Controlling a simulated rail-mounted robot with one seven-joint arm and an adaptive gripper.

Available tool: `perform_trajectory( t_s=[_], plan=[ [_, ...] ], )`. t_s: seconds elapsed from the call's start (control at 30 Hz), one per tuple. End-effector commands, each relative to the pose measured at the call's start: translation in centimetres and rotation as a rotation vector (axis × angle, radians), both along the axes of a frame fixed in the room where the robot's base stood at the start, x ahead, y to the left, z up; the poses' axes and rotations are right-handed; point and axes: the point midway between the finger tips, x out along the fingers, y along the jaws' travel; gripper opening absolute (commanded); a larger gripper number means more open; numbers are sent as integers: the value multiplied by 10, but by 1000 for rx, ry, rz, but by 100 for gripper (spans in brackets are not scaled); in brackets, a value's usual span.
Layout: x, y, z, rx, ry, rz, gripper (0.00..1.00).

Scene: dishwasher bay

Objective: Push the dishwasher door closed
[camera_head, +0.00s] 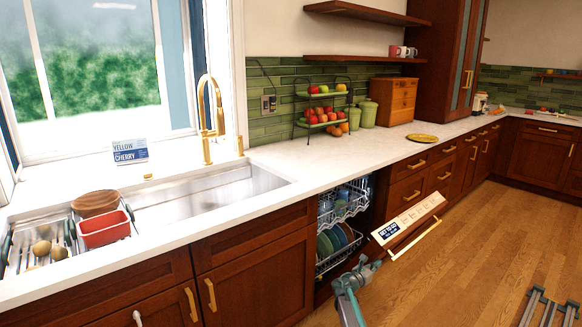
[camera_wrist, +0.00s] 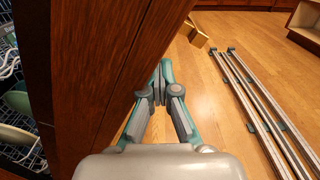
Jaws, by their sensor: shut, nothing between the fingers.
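The dishwasher door stands partly open and tilted outward in the head view, with a pale control panel (camera_head: 408,219) along its upper edge and a gold bar handle (camera_head: 415,240). Behind it the dishwasher's racks (camera_head: 340,243) show, with plates in the lower one. My gripper (camera_head: 368,268) is low, in front of the opening, just below and left of the control panel. In the wrist view my gripper (camera_wrist: 160,90) is shut and empty. A dark wooden panel (camera_wrist: 100,70) is close on its left; I cannot tell if they touch. The door's lower part is hidden in the head view.
White counter (camera_head: 290,160) and wooden cabinets (camera_head: 250,250) run alongside the dishwasher. A metal rail frame (camera_head: 545,308) lies on the floor at right. The wooden floor (camera_head: 480,240) between the door and the rails is clear.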

Motion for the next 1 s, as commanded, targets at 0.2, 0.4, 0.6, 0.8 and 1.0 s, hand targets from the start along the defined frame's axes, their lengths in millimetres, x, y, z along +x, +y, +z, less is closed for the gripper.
perform_trajectory(
  t_s=[0.2, 0.4, 0.6, 0.8, 1.0],
  plan=[
    [14, 11, 16, -1, -2, 2, 0],
    [18, 14, 20, -2, -3, 1, 0],
    [33, 26, 30, -2, -3, 2, 0],
    [47, 38, 40, -1, -2, 3, 0],
    [62, 50, 50, 0, -1, 3, 0]
  ],
)
